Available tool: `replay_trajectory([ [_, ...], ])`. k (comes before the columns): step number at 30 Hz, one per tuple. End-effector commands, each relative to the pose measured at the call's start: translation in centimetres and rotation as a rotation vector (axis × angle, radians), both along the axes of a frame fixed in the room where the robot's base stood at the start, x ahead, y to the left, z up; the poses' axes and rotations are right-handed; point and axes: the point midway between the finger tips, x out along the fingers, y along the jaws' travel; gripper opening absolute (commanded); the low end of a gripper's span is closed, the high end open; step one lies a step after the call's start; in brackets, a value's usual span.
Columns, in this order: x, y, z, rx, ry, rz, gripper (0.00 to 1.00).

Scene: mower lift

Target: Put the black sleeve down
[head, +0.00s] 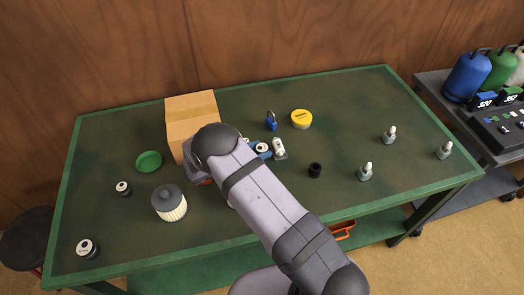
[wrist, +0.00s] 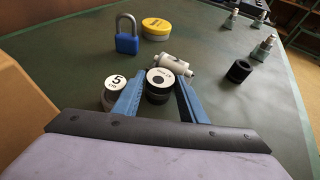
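The black sleeve (head: 315,170) stands upright on the green table, right of centre. In the wrist view the sleeve (wrist: 238,71) shows its open top, to the right of and beyond my fingers, apart from them. My gripper (head: 263,149) is over the middle of the table. In the wrist view its two blue fingers (wrist: 160,88) are spread. A dark cylinder with a white top (wrist: 158,80) shows between them; it looks to be beyond the fingers, with no clear grip on it. My arm hides part of the table in the head view.
A cardboard box (head: 191,112), green dish (head: 148,162) and filter (head: 169,203) are left. Several metal fittings (head: 365,172) stand right. Table around the sleeve is clear.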

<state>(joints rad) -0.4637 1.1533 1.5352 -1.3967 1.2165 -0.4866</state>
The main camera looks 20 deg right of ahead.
Motion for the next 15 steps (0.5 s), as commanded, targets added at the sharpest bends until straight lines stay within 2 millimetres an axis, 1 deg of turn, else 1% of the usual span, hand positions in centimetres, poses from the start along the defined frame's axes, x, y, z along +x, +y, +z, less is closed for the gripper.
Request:
replay_trajectory([
  [1, 0.00, 0.02, 0.01, 0.000, 0.000, 0.000, 0.31],
  [2, 0.00, 0.02, 0.02, 0.000, 0.000, 0.000, 0.23],
  [3, 0.00, 0.03, 0.02, 0.000, 0.000, 0.000, 0.14],
  [5, 0.00, 0.03, 0.02, 0.000, 0.000, 0.000, 0.00],
  [15, 0.07, 0.05, 0.31, -0.002, -0.003, 0.000, 0.00],
])
